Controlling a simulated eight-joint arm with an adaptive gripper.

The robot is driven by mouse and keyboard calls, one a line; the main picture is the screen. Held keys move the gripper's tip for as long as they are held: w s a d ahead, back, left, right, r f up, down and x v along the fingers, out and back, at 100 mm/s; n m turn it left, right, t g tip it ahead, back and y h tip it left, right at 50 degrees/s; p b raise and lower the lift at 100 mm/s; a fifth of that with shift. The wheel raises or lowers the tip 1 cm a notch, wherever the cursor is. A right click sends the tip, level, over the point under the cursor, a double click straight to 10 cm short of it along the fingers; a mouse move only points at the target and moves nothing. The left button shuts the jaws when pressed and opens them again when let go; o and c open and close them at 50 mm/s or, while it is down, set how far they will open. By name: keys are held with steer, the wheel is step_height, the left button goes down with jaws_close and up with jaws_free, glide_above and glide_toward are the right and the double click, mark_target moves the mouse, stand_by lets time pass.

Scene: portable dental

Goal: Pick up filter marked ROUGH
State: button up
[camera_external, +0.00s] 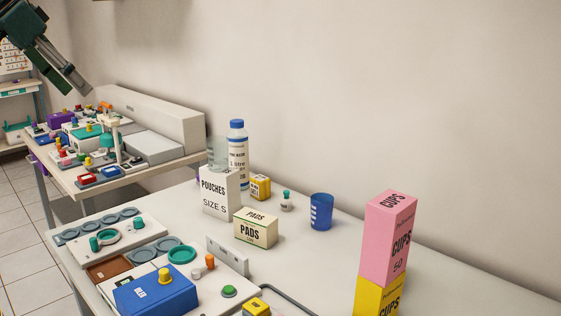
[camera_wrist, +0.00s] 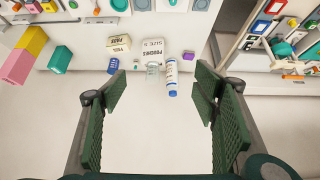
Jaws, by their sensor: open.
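My gripper (camera_external: 76,90) is at the upper left of the external view, high in the air over the back bench. I cannot read the word ROUGH on anything in either view, so I cannot tell which thing is the filter. Small coloured parts stand on the white tray unit (camera_external: 205,284) at the front and on the back bench (camera_external: 150,178), too small to read.
A pouches box (camera_external: 218,199), white bottle (camera_external: 238,155), pads box (camera_external: 256,230), blue cup (camera_external: 321,212) and tall pink cups box (camera_external: 388,240) stand on the front table. A blue box (camera_external: 155,296) is at the front. The table's right side is largely clear.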

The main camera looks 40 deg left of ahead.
stand_by(0.3)
steer(key=c, duration=0.7)
steer(key=w+d+f+n+g+h+b, duration=0.1)
steer(key=w+d+f+n+b, duration=0.15)
steer(key=w+n, duration=0.75)
steer(key=w+d+f+n+g+h+b, duration=0.1)
steer(key=w+d+f+n+g, duration=0.15)
steer(key=w, duration=1.55)
steer(key=shift+w+d+f+n+g+h+b, duration=0.5)
steer(key=shift+w+d+f+n, duration=1.05)
steer(key=shift+w+f, duration=2.85)
steer(key=shift+w+d+f+n+h+b, duration=0.1)
steer(key=shift+w+d+f+n+b, duration=0.7)
steer(key=shift+w+f+n, duration=3.35)
steer(key=shift+w+d+f+m+g+h+b, duration=0.1)
steer(key=shift+w+d+f+g+h+b, duration=0.75)
steer(key=shift+w+f, duration=3.8)
